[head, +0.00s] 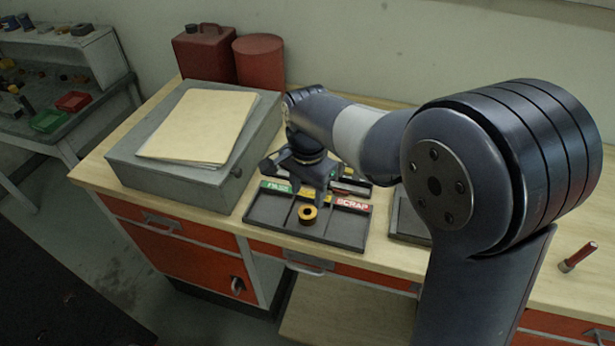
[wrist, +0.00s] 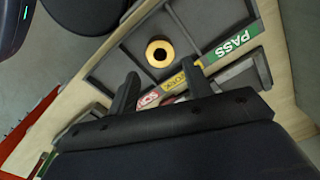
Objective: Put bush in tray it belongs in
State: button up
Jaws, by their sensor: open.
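The bush (head: 307,214) is a short yellow-brass ring with a dark hole. It appears to sit in the middle, yellow-labelled compartment of a dark tray (head: 345,232). The tray has a green label (head: 276,186) at left, a yellow one in the middle and a red SCRAP label (head: 352,205) at right. In the wrist view the bush (wrist: 160,53) lies just beyond the fingertips, and the green label (wrist: 231,45) reads PASS. My gripper (wrist: 160,80) is open and empty, pointing down over the tray, its fingers apart from the bush.
A grey case (head: 190,150) with a folder (head: 198,126) on it stands left of the tray. A red can (head: 205,55) and red drum (head: 259,60) stand behind. Other dark items lie behind and right of the tray. A red cylindrical tool (head: 577,257) lies far right.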

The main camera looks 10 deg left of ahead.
aim_at(307, 205)
notch_tip(307, 205, up, 5)
jog(key=shift+r, duration=0.1)
dwell(0.4)
notch_tip(307, 205, down, 13)
jog(key=shift+r+p, duration=0.1)
jog(key=shift+p, duration=0.2)
notch_tip(307, 205, up, 2)
jog(key=shift+r, duration=0.85)
jog(key=shift+f, duration=0.15)
